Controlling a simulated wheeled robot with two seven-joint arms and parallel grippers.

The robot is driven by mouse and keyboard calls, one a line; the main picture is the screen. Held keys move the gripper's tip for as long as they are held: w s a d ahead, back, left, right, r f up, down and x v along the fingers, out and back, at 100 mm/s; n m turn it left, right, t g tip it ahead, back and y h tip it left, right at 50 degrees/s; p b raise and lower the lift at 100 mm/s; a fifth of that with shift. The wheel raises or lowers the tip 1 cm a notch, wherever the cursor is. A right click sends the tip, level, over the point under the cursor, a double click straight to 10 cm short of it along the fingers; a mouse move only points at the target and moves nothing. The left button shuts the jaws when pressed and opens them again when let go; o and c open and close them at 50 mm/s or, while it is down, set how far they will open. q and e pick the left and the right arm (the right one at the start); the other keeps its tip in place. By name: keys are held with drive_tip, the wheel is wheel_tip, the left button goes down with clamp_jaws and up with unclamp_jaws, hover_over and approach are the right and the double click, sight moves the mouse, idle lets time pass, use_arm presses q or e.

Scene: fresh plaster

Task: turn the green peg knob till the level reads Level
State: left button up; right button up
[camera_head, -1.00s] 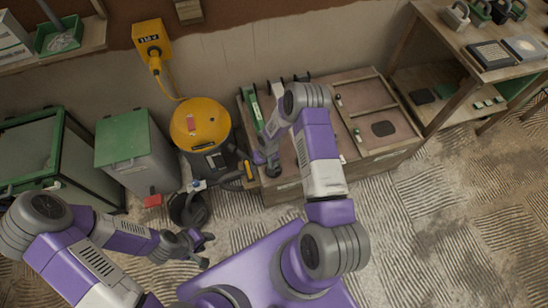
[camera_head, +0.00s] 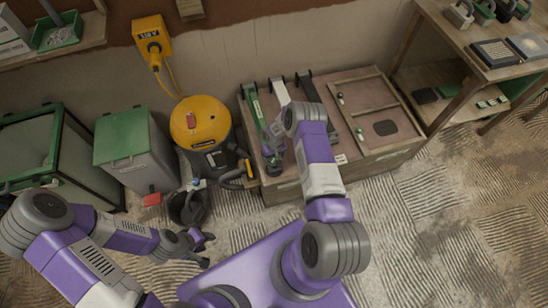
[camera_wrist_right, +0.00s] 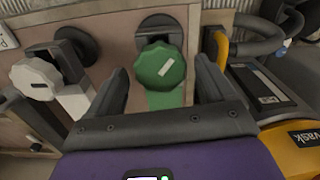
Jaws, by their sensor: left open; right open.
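The green peg knob (camera_wrist_right: 160,66) shows in the right wrist view, a lobed knob with a pale mark on its face. It sits at the end of a green bar (camera_head: 254,108) on the wooden bench. My right gripper (camera_wrist_right: 162,82) is open, one finger on each side of the knob; I cannot tell whether they touch it. In the head view the right gripper (camera_head: 273,155) is at the bench's front left and hides the knob. My left gripper (camera_head: 203,245) is open and empty above the floor. I cannot make out a level reading.
A white knob (camera_wrist_right: 36,80) is left of the green one in the wrist view. A yellow and black vacuum (camera_head: 200,124) with a hose stands close beside the bench (camera_head: 375,88). A black bucket (camera_head: 188,207) is near my left gripper. The floor at right is clear.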

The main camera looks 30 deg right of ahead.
drive_tip(key=c, duration=1.1)
drive_tip(key=shift+o, duration=0.2)
drive_tip(key=shift+f+n+b, duration=0.15)
drive_tip(key=shift+n+b, duration=1.5)
drive_tip(key=shift+n, duration=0.05)
drive_tip(key=shift+n+b, duration=0.95)
drive_tip(key=shift+n, duration=0.55)
drive_tip(key=o, duration=1.1)
drive_tip(key=shift+c, duration=0.2)
drive_tip(key=shift+r, duration=0.2)
